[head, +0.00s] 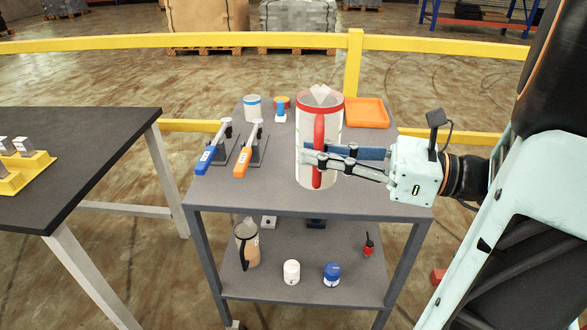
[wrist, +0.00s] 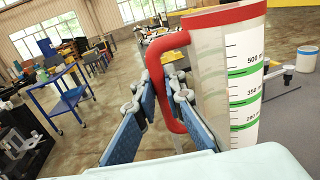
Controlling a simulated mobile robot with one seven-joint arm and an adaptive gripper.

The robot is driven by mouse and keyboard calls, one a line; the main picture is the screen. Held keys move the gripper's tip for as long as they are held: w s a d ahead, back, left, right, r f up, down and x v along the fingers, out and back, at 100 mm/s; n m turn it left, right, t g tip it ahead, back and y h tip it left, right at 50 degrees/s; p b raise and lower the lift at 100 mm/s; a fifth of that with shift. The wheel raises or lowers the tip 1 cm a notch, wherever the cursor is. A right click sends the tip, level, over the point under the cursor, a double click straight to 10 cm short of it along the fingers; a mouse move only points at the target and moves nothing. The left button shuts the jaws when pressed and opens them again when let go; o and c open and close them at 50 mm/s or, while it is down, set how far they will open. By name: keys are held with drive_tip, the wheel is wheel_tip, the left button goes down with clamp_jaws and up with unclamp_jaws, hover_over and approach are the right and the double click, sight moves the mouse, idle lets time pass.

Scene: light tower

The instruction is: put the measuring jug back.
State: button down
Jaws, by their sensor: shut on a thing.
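The measuring jug (head: 305,125) is pale, with a red rim and a red handle, and is upright over the front right part of the grey cart's top (head: 250,195). In the wrist view the jug (wrist: 240,70) shows green bands and volume marks. My gripper (head: 312,160) comes in from the right and is shut on the red handle. In the wrist view the fingers of my gripper (wrist: 168,88) lie on both sides of the handle (wrist: 155,62). I cannot tell whether the jug's base touches the cart top.
A blue-handled tool (head: 208,158) and an orange-handled tool (head: 244,158) lie left of the jug. A white cup (head: 252,110) and an orange tray (head: 367,113) stand behind. A lower shelf (head: 310,287) holds several containers. A dark table (head: 80,125) stands left.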

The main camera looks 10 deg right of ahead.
drive_tip(key=w+f+b, duration=0.1)
drive_tip(key=w, duration=0.1)
drive_tip(key=w+f, duration=0.2)
drive_tip(key=w, duration=0.1)
drive_tip(key=w+f+b, duration=0.1)
drive_tip(key=w, duration=0.2)
drive_tip(key=shift+w+d+f+b, duration=0.1)
drive_tip(key=shift+d+f+b, duration=0.1)
drive_tip(key=shift+f+b, duration=0.15)
drive_tip(key=w+f+b, duration=0.3)
drive_tip(key=w+f, duration=0.1)
drive_tip(key=f, duration=0.3)
drive_tip(key=shift+w+f, duration=0.2)
drive_tip(key=shift+f, duration=0.2)
drive_tip(key=shift+d, duration=0.1)
drive_tip(key=c, duration=2)
unclamp_jaws()
drive_tip(key=shift+f, duration=0.1)
drive_tip(key=p+v, duration=0.3)
drive_tip(key=v, duration=0.9)
